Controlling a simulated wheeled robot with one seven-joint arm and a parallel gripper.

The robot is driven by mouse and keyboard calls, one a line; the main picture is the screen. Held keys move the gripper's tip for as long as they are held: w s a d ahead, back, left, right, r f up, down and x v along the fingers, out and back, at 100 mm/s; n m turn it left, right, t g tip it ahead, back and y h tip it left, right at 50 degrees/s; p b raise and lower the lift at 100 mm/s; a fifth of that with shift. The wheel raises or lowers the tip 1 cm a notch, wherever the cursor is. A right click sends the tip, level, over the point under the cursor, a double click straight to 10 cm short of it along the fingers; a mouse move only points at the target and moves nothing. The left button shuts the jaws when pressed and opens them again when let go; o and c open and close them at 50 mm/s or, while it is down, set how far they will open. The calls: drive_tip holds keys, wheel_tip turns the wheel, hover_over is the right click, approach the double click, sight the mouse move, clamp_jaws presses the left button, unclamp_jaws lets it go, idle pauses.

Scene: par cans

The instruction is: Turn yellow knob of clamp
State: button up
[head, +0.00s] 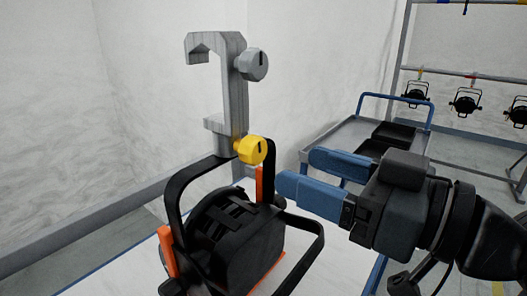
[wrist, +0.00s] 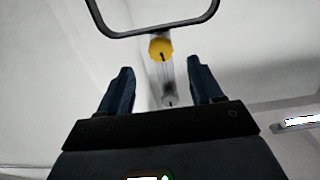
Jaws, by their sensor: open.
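The yellow knob (head: 252,150) sits low on the right side of the grey hook clamp (head: 229,85), with a dark line on its face. A grey knob (head: 254,64) sits higher on the same clamp. The clamp stands upright above the black yoke of a par can (head: 233,240). My gripper (head: 292,172) has blue fingers, is open and empty, and is to the right of the yellow knob, apart from it. In the wrist view the yellow knob (wrist: 161,49) is beyond the fingertips, between their lines, with the grey knob (wrist: 170,100) lower down.
A grey cart (head: 340,140) with a blue handle and black trays stands behind my gripper. A rack with several hanging par cans (head: 465,103) is at the back right. The black yoke (wrist: 150,30) crosses above the yellow knob in the wrist view.

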sight(260, 156)
drive_tip(key=p+x, duration=0.1)
drive_tip(key=x, duration=0.6)
drive_tip(key=shift+w+a+p, duration=0.15)
drive_tip(key=shift+a+p, duration=0.1)
drive_tip(key=shift+p, duration=0.1)
drive_tip(key=c, duration=1.1)
drive_tip(key=shift+o, duration=0.2)
drive_tip(key=shift+f+n+b, duration=0.15)
drive_tip(key=shift+n+b, duration=0.15)
drive_tip(key=shift+b, duration=0.35)
